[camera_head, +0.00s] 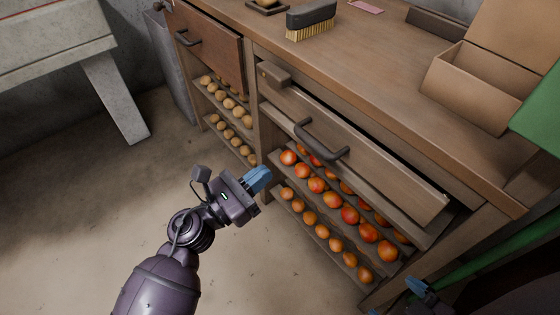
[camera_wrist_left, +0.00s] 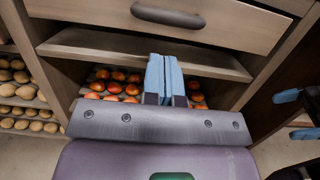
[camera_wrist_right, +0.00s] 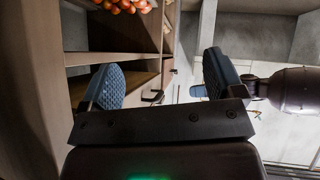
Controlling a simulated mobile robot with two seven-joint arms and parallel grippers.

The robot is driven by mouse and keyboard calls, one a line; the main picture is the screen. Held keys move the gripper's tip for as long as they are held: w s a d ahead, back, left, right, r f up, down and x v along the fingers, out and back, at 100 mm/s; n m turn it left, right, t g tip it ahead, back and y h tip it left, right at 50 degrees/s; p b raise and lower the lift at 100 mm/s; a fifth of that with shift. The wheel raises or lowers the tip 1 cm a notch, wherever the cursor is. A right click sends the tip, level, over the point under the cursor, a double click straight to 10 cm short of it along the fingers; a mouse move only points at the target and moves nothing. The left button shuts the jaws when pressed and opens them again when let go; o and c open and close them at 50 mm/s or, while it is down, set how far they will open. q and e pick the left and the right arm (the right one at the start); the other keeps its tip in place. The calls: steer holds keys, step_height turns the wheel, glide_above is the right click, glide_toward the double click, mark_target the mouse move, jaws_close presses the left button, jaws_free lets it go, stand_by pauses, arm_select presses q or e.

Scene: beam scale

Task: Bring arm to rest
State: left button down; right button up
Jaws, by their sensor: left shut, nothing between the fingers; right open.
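My left gripper (camera_head: 258,180) is in front of the wooden workbench, below and left of a drawer handle (camera_head: 320,143). Its blue fingers are pressed together and empty; they also show in the left wrist view (camera_wrist_left: 164,78), with shelves of fruit beyond. My right gripper (camera_head: 421,290) is low at the bottom right of the head view, beside the bench's end and mostly cut off. In the right wrist view its fingers (camera_wrist_right: 163,80) are wide apart with nothing between them. My left arm shows at the right there.
The handled drawer (camera_head: 375,150) stands out a little from the bench. Below it, shelves hold several red and orange fruits (camera_head: 349,215); potato-like ones (camera_head: 230,103) are at the left. A brush (camera_head: 311,18) and an open box (camera_head: 470,85) are on the top. Floor (camera_head: 80,210) at left is clear.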

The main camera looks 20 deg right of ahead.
arm_select(q)
steer(key=shift+v, duration=2.55)
steer(key=s+a+r+n+t+y+p, duration=0.2)
steer(key=s+a+n+t+y+p, duration=0.15)
steer(key=a+n, duration=0.5)
steer(key=s+a+r+n+t+y+p, duration=0.25)
steer(key=a+n+t+y, duration=0.2)
steer(key=n, duration=0.75)
steer(key=s+a+r+n+t+y+p, duration=0.1)
steer(key=s+a+n+t+y+p, duration=0.25)
steer(key=a+n, duration=0.5)
steer(key=s+a+f+n+g+y+p, duration=0.1)
steer(key=s+a+n+g+y+p, duration=0.2)
steer(key=s+n, duration=0.6)
steer(key=s+a+f+n+g+y+p, duration=0.2)
steer(key=s+a+n+g+y+p, duration=0.1)
steer(key=s+a+n, duration=0.5)
steer(key=s+n+y+p, duration=0.1)
steer(key=s+n+p, duration=0.1)
steer(key=n, duration=0.1)
steer(key=shift+s+g+y, duration=0.25)
steer(key=shift+g+y, duration=0.1)
arm_select(e)
step_height(320, 180, up, 10)
steer(key=s+d+m, duration=0.1)
steer(key=m, duration=0.1)
steer(key=shift+s+d+r+m+t+h, duration=0.2)
steer(key=shift+s+m+t+h, duration=0.1)
steer(key=shift+h, duration=0.1)
